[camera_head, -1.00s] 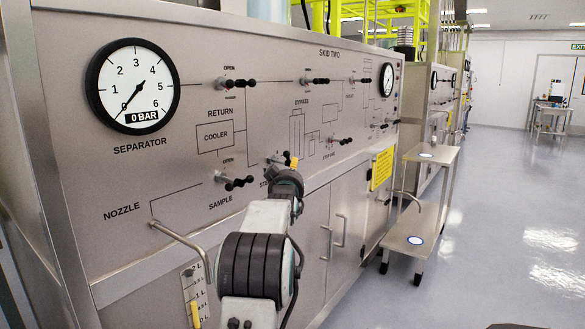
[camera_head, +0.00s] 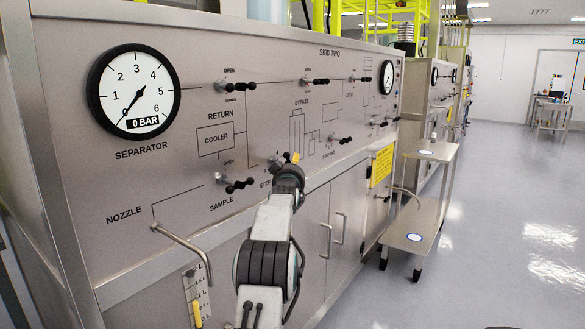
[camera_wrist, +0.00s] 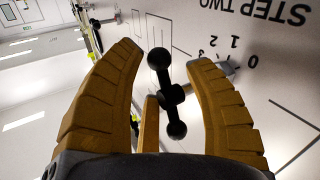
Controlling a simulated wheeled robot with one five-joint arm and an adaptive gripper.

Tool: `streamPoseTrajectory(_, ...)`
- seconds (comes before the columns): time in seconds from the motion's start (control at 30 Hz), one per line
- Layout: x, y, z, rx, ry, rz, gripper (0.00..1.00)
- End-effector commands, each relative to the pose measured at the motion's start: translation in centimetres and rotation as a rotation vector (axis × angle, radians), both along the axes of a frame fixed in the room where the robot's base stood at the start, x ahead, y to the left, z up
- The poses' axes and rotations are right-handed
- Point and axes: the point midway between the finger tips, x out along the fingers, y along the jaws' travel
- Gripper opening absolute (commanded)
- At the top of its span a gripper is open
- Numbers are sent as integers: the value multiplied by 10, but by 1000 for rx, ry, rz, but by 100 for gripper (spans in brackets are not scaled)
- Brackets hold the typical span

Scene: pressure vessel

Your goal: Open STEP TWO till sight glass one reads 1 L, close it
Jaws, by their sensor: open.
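The STEP TWO valve handle (camera_wrist: 168,92) is a black bar with ball ends, seen in the wrist view beside a dial marked 0, 1, 2, 3 and the upside-down words STEP TWO (camera_wrist: 257,10). My gripper (camera_wrist: 165,55) is open, with yellow ribbed fingers on either side of the handle. A third yellow finger shows between them, close to the handle; contact cannot be told. In the head view my gripper (camera_head: 291,158) is at the panel and mostly hides this valve. A sight glass (camera_head: 197,297) with L marks and a yellow part shows at bottom left; its number is unreadable.
The separator gauge (camera_head: 134,90) reads 0 BAR. The sample valve handle (camera_head: 238,186) and return valve handle (camera_head: 240,86) are left of my gripper. A bent nozzle pipe (camera_head: 182,245) sticks out below. A trolley (camera_head: 418,215) stands right; open floor lies beyond.

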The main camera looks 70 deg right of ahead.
Motion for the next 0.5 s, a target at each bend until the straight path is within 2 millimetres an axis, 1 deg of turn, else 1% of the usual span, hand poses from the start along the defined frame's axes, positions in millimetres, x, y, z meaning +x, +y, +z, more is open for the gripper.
streamPoseTrajectory(0.33,0,-1,0,-1,0,0,47)
streamPoseTrajectory(0.37,0,-1,0,-1,0,0,50)
streamPoseTrajectory(0.5,0,-1,0,0,0,0,38)
